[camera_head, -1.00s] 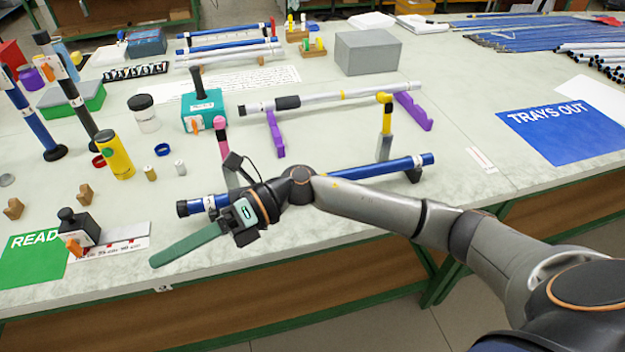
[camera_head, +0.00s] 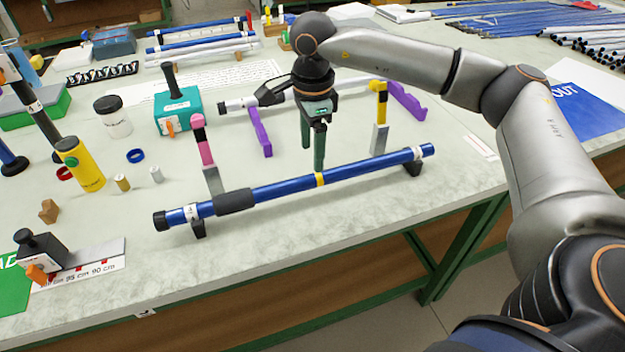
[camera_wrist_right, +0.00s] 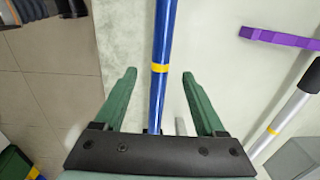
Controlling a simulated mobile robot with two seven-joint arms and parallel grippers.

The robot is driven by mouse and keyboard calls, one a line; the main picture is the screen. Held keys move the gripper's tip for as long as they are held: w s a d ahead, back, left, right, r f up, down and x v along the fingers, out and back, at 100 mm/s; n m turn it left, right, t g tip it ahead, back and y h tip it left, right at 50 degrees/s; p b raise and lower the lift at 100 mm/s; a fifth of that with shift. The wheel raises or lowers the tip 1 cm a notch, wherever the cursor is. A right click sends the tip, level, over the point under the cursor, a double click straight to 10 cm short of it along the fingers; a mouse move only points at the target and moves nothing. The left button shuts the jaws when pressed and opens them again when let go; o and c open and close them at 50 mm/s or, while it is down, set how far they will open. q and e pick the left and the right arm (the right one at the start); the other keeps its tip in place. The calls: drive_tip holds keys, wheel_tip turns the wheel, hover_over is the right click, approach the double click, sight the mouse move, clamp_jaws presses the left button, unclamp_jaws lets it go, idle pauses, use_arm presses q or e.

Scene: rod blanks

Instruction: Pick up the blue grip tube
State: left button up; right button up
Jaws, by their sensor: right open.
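The blue grip tube (camera_head: 280,189) is long and blue, with a black foam grip (camera_head: 235,201), a yellow band and a black end cap. It lies on two low black rests near the table's front edge. My right gripper (camera_head: 312,160) points down with its green fingers apart, over the tube's middle near the yellow band. In the right wrist view the tube (camera_wrist_right: 164,30) runs lengthwise between the two open fingers (camera_wrist_right: 159,74). The fingers look above the tube; the exact gap cannot be told. My left gripper is not in view.
Beside the tube stand a pink-topped post (camera_head: 203,145) and a yellow-topped post (camera_head: 380,105). Behind my gripper a white tube (camera_head: 240,105) lies on purple rests (camera_head: 260,132). A teal block (camera_head: 178,110) and yellow cylinder (camera_head: 83,165) stand to the left.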

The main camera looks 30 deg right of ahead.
sight(308, 177)
drive_tip(key=f, duration=0.8)
drive_tip(key=shift+w+a+f, duration=0.3)
drive_tip(key=shift+f, duration=0.05)
clamp_jaws()
